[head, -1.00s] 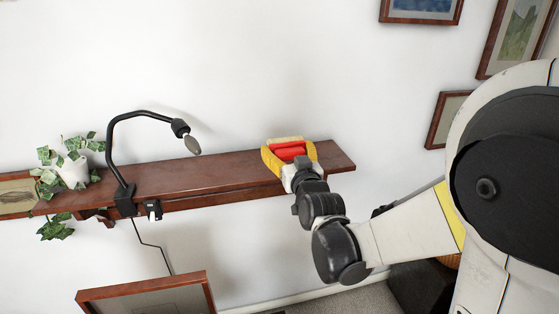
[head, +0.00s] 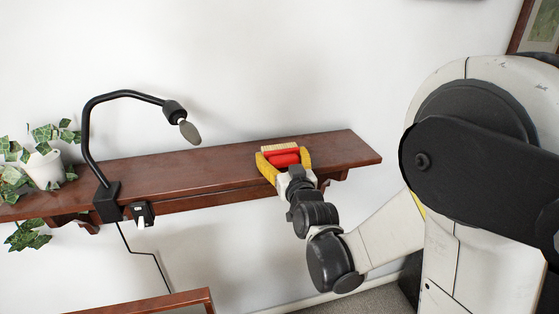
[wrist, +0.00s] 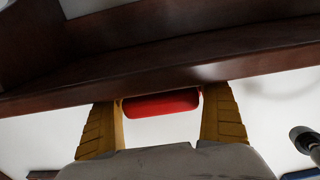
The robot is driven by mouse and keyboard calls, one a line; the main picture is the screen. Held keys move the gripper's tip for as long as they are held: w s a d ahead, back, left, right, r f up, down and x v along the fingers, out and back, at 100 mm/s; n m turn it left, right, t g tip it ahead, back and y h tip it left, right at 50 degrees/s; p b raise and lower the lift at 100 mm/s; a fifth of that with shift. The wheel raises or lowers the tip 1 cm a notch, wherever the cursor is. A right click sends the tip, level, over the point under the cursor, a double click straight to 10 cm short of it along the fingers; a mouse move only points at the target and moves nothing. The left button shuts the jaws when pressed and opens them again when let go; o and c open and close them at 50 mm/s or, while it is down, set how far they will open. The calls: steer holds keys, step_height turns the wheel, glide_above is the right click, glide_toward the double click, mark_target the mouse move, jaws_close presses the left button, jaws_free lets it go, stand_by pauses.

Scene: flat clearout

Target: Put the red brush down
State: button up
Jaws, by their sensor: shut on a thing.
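The red brush (head: 285,159) has a red body and pale bristles along its far side. My gripper (head: 284,163), with yellow fingers, is shut on it, one finger at each end. In the head view the brush shows over the right part of the dark wooden shelf (head: 215,168). In the wrist view the red brush (wrist: 162,103) sits between the two fingers of my gripper (wrist: 161,106), near the shelf's lower front edge (wrist: 160,86). I cannot tell whether the brush touches the shelf.
A black clamp lamp (head: 88,140) reaches over the shelf on the left, with a potted ivy (head: 42,168) beyond it. The shelf top between lamp and brush is clear, as is its right end. A wooden frame (head: 160,302) stands below.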

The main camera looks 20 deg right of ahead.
steer(key=shift+s+r, duration=0.15)
steer(key=shift+s, duration=0.1)
steer(key=shift+f, duration=0.2)
steer(key=o, duration=0.8)
steer(key=shift+w, duration=0.1)
steer(key=shift+r, duration=0.1)
steer(key=shift+r, duration=0.2)
steer(key=s+f+g, duration=0.1)
steer(key=s+g, duration=0.2)
steer(key=s, duration=0.7)
steer(key=s+f+g+p, duration=0.1)
steer(key=s+g, duration=0.3)
steer(key=s, duration=0.6)
steer(key=s+f+g, duration=0.3)
steer(key=s+g, duration=0.1)
steer(key=s, duration=0.6)
steer(key=shift+p, duration=0.3)
